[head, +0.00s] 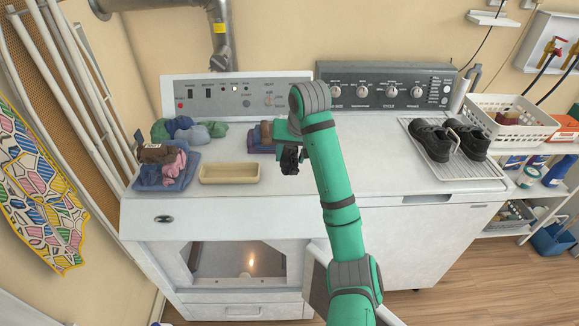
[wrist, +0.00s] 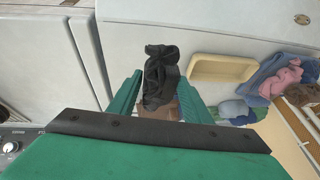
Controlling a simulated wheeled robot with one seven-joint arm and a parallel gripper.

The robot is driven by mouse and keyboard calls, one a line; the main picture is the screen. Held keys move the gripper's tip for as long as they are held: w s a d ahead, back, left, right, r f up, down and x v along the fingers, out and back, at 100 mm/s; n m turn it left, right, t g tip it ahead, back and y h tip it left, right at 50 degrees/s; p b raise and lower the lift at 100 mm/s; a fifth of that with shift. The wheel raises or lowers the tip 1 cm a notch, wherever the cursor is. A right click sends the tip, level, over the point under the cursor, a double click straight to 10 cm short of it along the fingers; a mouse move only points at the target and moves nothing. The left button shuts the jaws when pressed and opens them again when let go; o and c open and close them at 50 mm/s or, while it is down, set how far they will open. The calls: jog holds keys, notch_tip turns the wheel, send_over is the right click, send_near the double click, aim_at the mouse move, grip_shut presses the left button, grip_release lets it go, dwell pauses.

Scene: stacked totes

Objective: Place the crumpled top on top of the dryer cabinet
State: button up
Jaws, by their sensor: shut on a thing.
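The crumpled top is a dark, nearly black bunched cloth (head: 291,160). My gripper (wrist: 162,84) is shut on it, with a green finger on each side, and it also shows between the fingers in the wrist view (wrist: 160,70). In the head view my gripper (head: 289,145) is over the dryer cabinet's white top (head: 225,198), near its right side. I cannot tell whether the cloth touches the surface. The dryer cabinet's front is open below, with a small flame inside.
A cream tray (head: 229,173) lies left of my gripper. Folded and bunched clothes (head: 170,172) lie further left, and a small folded stack (head: 262,137) sits behind my gripper. The washer at right bears a rack with black shoes (head: 432,140). The cabinet top's front strip is clear.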

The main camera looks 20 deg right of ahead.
jog(key=shift+w+d+f, duration=0.15)
jog(key=shift+w+f, duration=0.95)
jog(key=shift+w, duration=0.1)
jog(key=shift+w+d+f, duration=0.15)
jog(key=shift+d+f, duration=0.05)
jog(key=shift+f, duration=0.5)
jog(key=shift+w+d+f, duration=0.3)
jog(key=shift+w+f, duration=0.55)
jog(key=shift+f, duration=0.05)
jog(key=shift+d+f, duration=0.2)
jog(key=shift+f, duration=0.1)
notch_tip(320, 180, down, 2)
jog(key=shift+a+f, duration=0.1)
jog(key=shift+f, duration=0.05)
jog(key=shift+a+f, duration=0.15)
jog(key=shift+f, duration=0.05)
jog(key=shift+f, duration=0.15)
jog(key=o, duration=1.2)
jog(key=shift+c, duration=0.2)
